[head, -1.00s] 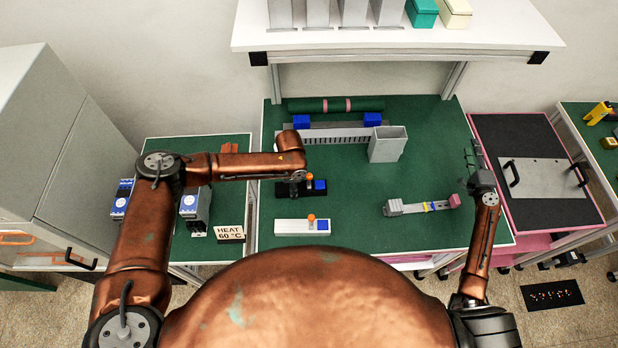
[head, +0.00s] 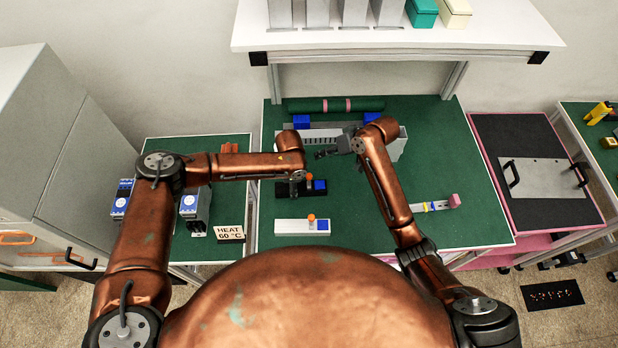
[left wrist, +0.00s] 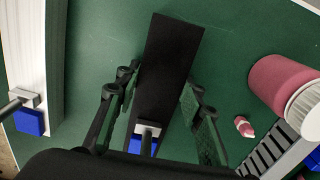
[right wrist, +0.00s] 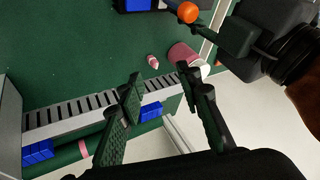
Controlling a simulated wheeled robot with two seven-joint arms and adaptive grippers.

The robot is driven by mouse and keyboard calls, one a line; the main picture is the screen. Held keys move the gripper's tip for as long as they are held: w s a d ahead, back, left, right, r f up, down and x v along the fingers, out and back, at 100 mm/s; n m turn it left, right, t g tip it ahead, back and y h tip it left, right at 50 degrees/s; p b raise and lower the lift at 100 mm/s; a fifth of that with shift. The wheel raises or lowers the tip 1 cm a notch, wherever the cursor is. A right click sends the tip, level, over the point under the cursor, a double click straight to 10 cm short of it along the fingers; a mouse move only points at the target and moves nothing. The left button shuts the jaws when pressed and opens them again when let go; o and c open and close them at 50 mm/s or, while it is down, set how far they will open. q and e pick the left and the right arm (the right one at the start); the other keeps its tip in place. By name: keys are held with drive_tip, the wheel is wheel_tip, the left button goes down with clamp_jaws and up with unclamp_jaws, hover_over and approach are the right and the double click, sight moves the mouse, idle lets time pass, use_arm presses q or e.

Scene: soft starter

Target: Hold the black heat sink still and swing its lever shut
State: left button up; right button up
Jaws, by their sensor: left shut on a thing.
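The black heat sink (head: 287,189) lies on the green bench mat, with a blue block at its right end. In the left wrist view its dark bar (left wrist: 172,65) runs between the fingers. Its lever has an orange knob, which shows in the right wrist view (right wrist: 187,12); the lever seems to stand up from the blue end. My left gripper (head: 296,178) is shut on the heat sink; it also shows in the left wrist view (left wrist: 160,107). My right gripper (head: 322,154) is open and empty, behind and right of the heat sink; its fingers show in the right wrist view (right wrist: 158,78).
A white heat sink (head: 295,226) with an orange-knobbed lever lies in front of the black one. A grey bin (head: 396,152) is partly hidden by my right arm.

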sight(311, 176)
drive_tip(key=s+a+r+n+g+h, duration=0.1)
drive_tip(key=s+a+r+n+h, duration=0.25)
drive_tip(key=s+n, duration=0.45)
drive_tip(key=shift+y, duration=0.35)
drive_tip(key=x, duration=1.1)
drive_tip(key=shift+d+f, duration=0.1)
drive_tip(key=shift+d, duration=0.15)
drive_tip(key=shift+c, duration=0.3)
clamp_jaws()
